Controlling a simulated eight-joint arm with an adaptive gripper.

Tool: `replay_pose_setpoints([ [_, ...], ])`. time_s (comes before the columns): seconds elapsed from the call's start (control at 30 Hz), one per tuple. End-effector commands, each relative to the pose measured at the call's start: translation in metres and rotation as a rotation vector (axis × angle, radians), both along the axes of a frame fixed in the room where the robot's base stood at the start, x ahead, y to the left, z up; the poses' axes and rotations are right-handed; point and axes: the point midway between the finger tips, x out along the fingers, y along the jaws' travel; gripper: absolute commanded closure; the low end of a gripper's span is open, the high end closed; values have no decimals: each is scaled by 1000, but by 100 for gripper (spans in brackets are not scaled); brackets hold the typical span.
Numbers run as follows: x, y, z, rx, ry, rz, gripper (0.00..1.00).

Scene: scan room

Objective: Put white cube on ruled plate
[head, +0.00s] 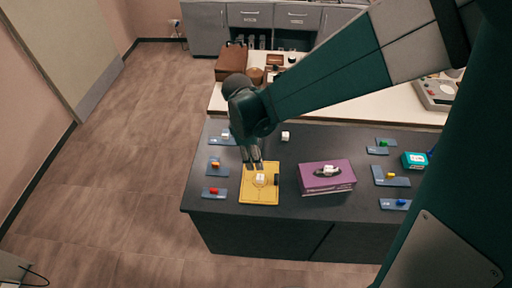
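A yellow plate (246,196) with thin markings lies flat near the front edge of the dark counter; I take it for the ruled plate. A small white block (260,178), seemingly a cube, is on its middle. Another white cube (285,135) stands on the counter behind it. My gripper (255,167) points down over the plate's back part, just above and behind the white block. Its fingers look apart with nothing between them. I cannot tell whether a fingertip touches the block.
A purple box (326,177) with a white and dark item on top stands right of the plate. Blue mats with small coloured pieces line both sides, including a red piece (213,191) and a yellow one (390,175). A teal box (414,160) is at right.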

Motion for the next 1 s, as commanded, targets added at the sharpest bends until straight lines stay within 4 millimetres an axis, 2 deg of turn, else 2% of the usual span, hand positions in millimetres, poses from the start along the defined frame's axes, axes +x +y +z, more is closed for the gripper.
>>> replay_pose_setpoints([
  [0.57, 1, -6, 6, 7, -11, -24, 68],
  [0.77, 1, -23, 23, 32, -46, -102, 68],
  [1.0, -1, -55, 55, 83, -113, -254, 68],
])
